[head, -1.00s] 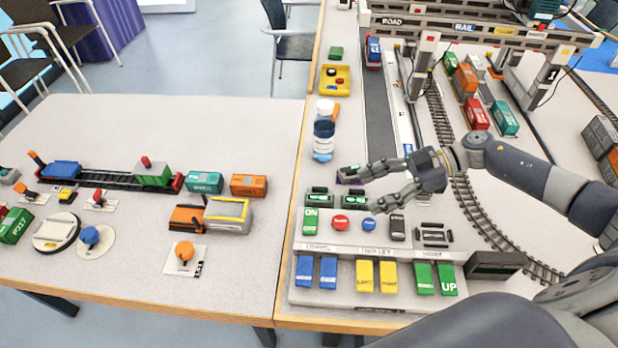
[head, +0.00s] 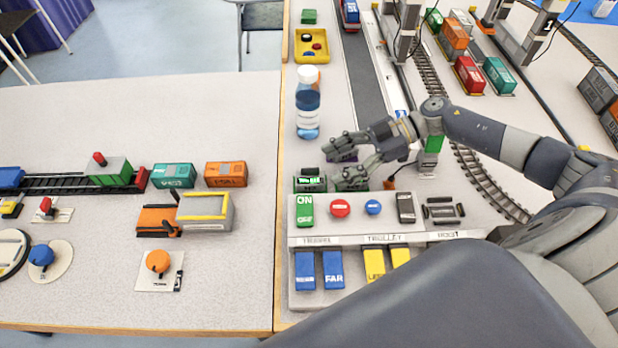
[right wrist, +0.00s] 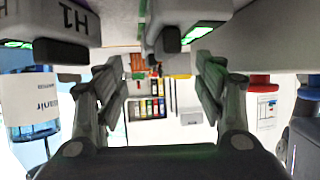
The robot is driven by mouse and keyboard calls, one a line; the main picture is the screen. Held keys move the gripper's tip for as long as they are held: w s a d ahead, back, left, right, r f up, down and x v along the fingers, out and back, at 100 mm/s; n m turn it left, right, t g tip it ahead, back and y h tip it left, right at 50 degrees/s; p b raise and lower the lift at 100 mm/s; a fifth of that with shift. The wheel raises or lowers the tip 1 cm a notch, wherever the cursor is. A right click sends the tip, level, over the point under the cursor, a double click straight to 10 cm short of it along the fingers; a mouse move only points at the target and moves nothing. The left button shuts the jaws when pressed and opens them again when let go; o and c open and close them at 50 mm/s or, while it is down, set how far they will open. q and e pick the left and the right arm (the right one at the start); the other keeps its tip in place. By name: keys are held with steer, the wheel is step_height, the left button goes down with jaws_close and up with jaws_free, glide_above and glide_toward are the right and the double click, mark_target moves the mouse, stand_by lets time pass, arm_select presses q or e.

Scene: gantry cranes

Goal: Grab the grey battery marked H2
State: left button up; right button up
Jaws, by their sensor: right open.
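My right gripper (head: 335,164) is open, and its fingers reach left over the back of the control panel. Two small dark units with green displays stand there. The left unit (head: 310,184) is in clear view; the right unit is largely covered by the nearer finger. In the right wrist view, the open fingers (right wrist: 160,68) have a grey block marked H1 (right wrist: 62,20) at upper left. Another grey block with a green display (right wrist: 195,14) is at the top, above and between the fingers. I cannot read H2 on it. My left gripper is out of view.
A water bottle (head: 308,104) stands left of the gripper. The control panel (head: 385,238) has a red button (head: 340,208), a blue button (head: 373,207) and several levers. Crane legs and curved track (head: 482,180) are behind and right. The left table's back (head: 150,115) is clear.

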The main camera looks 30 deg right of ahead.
mark_target(319, 176)
steer(key=x, duration=0.2)
steer(key=r+p+x, duration=0.1)
steer(key=x, duration=0.1)
steer(key=shift+w+a+f, duration=0.15)
steer(key=shift+w+a, duration=0.05)
steer(key=shift+a, duration=0.3)
steer(key=shift+w+a+f, duration=0.15)
steer(key=shift+a+f, duration=0.1)
steer(key=shift+a, duration=0.15)
steer(key=c, duration=1.4)
